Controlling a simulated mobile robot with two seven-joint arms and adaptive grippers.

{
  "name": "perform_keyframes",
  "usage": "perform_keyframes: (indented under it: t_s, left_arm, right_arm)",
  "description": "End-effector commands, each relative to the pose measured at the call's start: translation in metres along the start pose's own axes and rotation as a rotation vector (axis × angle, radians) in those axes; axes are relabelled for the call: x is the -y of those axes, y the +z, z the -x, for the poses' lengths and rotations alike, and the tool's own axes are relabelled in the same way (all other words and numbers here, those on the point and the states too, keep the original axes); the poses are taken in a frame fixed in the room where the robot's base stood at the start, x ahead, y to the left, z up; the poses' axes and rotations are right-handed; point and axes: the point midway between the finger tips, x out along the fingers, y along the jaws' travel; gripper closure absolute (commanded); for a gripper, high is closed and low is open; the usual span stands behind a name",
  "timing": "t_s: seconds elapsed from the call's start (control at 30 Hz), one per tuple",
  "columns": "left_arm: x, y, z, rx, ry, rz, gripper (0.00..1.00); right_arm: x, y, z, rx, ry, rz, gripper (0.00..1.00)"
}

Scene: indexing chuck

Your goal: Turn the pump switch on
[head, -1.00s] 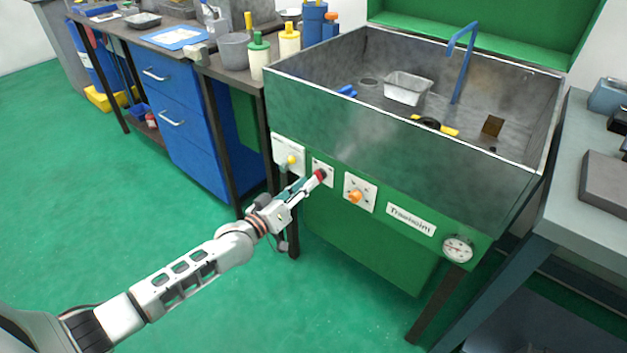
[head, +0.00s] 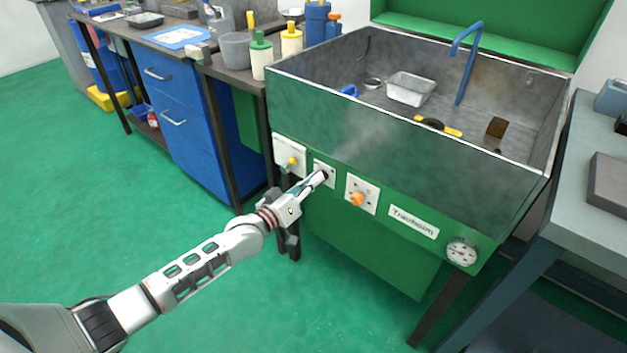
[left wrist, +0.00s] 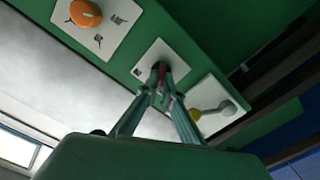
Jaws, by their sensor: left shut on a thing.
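The machine's green front panel carries white control plates. My left gripper (head: 322,175) reaches the small white plate (head: 331,182) between the orange knob and the yellow-tipped control. My right gripper is not in view.
An orange knob (head: 357,198) sits to the right, and a yellow-tipped control (head: 291,161) to the left. A gauge (head: 461,251) is at the panel's lower right. Above is a grey basin (head: 400,142) holding a metal tray (head: 411,89). Green floor lies open at left.

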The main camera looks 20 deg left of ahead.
Motion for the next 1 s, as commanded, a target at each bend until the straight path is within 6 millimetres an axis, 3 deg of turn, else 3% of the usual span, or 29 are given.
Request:
perform_keyframes:
  t_s: [0.37,1.0]
  left_arm:
    - [-0.002,-0.003,-0.001,-0.003,0.001,-0.144,1.0]
    - [-0.005,0.001,0.0,-0.001,0.0,-0.724,1.0]
  right_arm:
    - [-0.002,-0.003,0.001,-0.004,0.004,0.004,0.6]
    - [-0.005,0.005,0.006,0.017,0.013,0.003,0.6]
